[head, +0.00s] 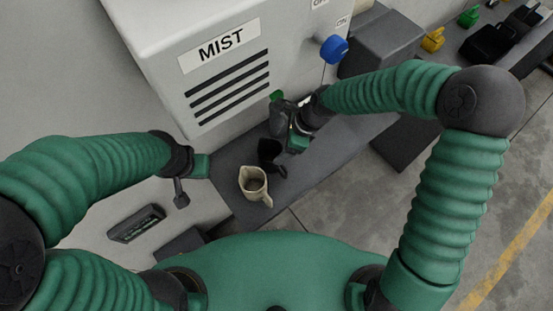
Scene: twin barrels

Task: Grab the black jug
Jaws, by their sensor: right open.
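A black jug (269,151) stands on the dark shelf below the white machine and looks dark all over, so its details are hard to make out. A beige jug (253,187) stands close in front of it, with its open top showing. My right gripper (286,122) is open, just behind and to the right of the black jug. I cannot tell whether it touches the jug. My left gripper (190,182) is to the left of the beige jug, apart from both jugs. Its jaw opening is not clear.
The white machine labelled MIST (220,60), with a blue knob (333,49), rises behind the jugs. The dark shelf (230,170) is narrow. A yellow item (432,39), a green item (469,17) and a black case (490,43) lie at the far right.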

